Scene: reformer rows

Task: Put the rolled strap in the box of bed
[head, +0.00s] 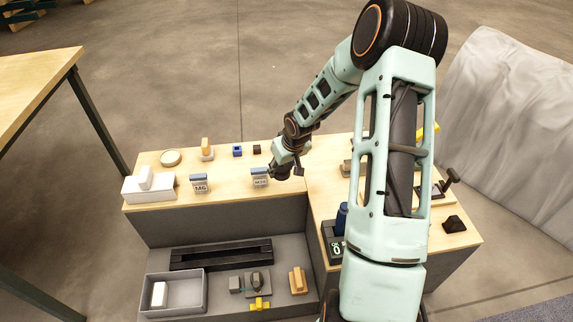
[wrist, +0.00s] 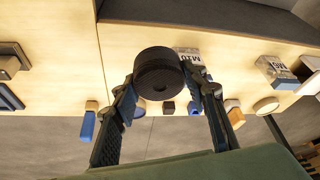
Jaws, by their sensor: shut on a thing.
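A black roll with a small hole in its middle, which looks like the rolled strap (wrist: 158,62), is held between the two fingers of my gripper (wrist: 158,80) in the wrist view. In the head view my gripper (head: 286,169) is over the upper wooden table, near its inner corner, just right of a labelled block. The strap is hard to make out there. An open grey box (head: 205,294) stands on the lower grey level at the front left, with a white block inside. No name marks it as the bed's box.
Labelled blocks (head: 200,184) and (head: 260,177) and small items stand along the wooden top. A white case (head: 148,189) is at its left end. A long black rack (head: 221,254), grey parts (head: 250,284) and a wooden piece (head: 298,281) are on the lower level.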

